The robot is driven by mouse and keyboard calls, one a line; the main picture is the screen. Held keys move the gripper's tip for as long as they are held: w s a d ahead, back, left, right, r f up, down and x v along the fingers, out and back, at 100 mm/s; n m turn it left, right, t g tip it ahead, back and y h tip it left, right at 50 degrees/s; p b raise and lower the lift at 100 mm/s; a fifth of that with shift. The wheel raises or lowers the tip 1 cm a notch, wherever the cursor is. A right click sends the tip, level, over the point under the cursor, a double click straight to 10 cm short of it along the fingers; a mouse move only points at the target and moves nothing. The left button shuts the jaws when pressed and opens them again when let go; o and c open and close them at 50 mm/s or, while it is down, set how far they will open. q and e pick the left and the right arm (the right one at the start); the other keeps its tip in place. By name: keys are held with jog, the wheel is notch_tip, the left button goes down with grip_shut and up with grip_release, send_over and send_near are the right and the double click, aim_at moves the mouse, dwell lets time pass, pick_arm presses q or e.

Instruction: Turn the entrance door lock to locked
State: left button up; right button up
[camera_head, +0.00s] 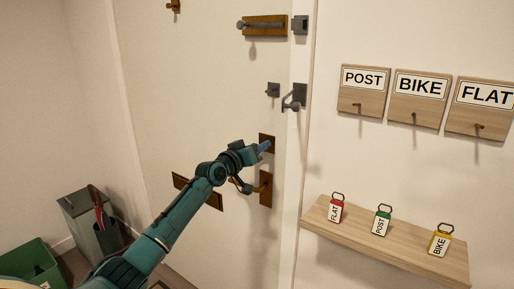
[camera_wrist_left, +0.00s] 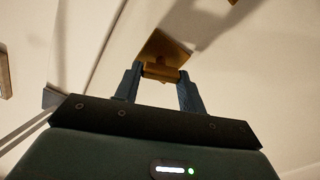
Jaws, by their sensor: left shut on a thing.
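The entrance door (camera_head: 200,90) is pale and looks closed against its frame. The lock is a brown plate (camera_head: 270,139) with a thumb turn, above the door handle plate (camera_head: 266,190). My left gripper (camera_head: 264,146) is at the lock, its fingers at the turn. In the left wrist view the brass thumb turn (camera_wrist_left: 161,72) lies crosswise between the fingertips of my left gripper (camera_wrist_left: 160,88), with the lock plate (camera_wrist_left: 165,46) behind it. The gripper is shut on the turn. My right gripper is not in view.
A slide bolt (camera_head: 264,25) and a grey latch (camera_head: 293,97) sit higher on the door edge. A letter slot (camera_head: 197,191) is lower left. Right, a shelf (camera_head: 385,245) holds red, green and yellow key tags below labelled hook boards (camera_head: 421,98). A grey bin (camera_head: 92,225) stands lower left.

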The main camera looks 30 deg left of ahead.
pick_arm(q)
jog(key=n+p, duration=0.1)
jog(key=n, duration=0.5)
jog(key=n+p, duration=0.2)
jog(key=n, duration=0.5)
jog(key=shift+a+f+p, duration=0.15)
jog(key=shift+f+p, duration=0.05)
jog(key=shift+p, duration=0.1)
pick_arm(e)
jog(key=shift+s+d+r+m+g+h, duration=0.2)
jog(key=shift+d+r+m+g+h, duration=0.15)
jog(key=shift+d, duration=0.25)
pick_arm(q)
jog(key=shift+n, duration=0.3)
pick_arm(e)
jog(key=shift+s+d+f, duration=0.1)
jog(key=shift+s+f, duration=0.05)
pick_arm(q)
jog(key=o, duration=1)
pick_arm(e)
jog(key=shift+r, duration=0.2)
pick_arm(q)
jog(key=shift+s, duration=0.1)
